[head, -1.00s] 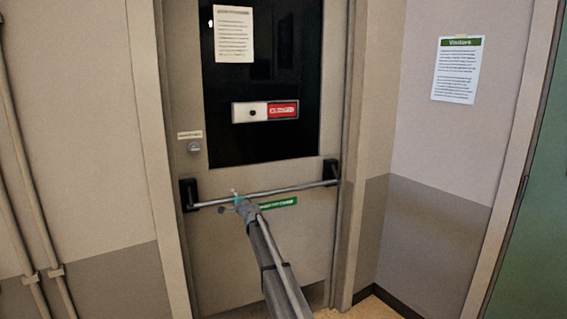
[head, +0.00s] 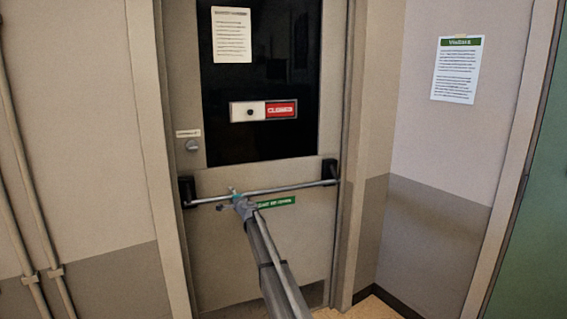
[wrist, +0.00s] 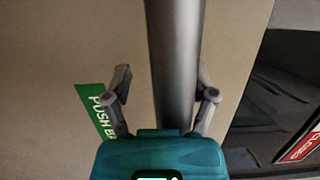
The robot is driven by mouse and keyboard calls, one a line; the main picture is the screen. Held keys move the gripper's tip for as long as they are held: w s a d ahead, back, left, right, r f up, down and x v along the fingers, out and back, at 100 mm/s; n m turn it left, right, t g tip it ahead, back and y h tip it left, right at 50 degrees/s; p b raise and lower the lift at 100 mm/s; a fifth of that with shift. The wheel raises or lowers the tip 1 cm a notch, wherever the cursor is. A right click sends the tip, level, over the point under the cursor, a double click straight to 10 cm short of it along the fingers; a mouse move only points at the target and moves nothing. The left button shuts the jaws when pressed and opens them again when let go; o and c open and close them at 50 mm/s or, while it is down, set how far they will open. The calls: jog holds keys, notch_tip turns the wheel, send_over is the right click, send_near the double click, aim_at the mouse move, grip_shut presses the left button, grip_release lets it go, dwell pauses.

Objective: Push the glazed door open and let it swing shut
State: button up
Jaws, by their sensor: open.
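The beige glazed door (head: 235,178) has a dark glass pane (head: 225,80) and stands in its frame, at most slightly ajar. A silver push bar (head: 285,186) runs across it between two black end brackets. My gripper (head: 236,195) is at the bar, left of its middle. In the wrist view the bar (wrist: 174,50) passes between the two spread fingers of my gripper (wrist: 163,76). The fingers are open, one on each side of the bar. I cannot tell whether the gripper's body touches the bar. A green push label (wrist: 97,104) shows beside the left finger.
The door carries a paper notice (head: 231,34), a red-and-white closed sign (head: 264,111) and a round lock (head: 192,146). Pipes (head: 38,220) run down the left wall. A visitors notice (head: 457,70) hangs on the right wall. A green panel (head: 535,230) stands at far right.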

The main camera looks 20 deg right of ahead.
aim_at(228, 191)
jog(key=shift+w, duration=0.3)
jog(key=shift+x, duration=1.75)
jog(key=shift+w+d, duration=0.15)
jog(key=shift+w, duration=0.1)
jog(key=shift+d+x, duration=0.2)
jog(key=shift+x, duration=0.85)
jog(key=shift+d+x, duration=0.2)
jog(key=shift+x, duration=0.8)
jog(key=shift+w+a, duration=0.1)
jog(key=shift+w, duration=0.1)
jog(key=shift+w, duration=0.15)
jog(key=shift+d+x, duration=0.1)
jog(key=shift+x, duration=0.8)
jog(key=shift+d+x, duration=0.15)
jog(key=shift+x, duration=0.8)
jog(key=shift+w, duration=0.1)
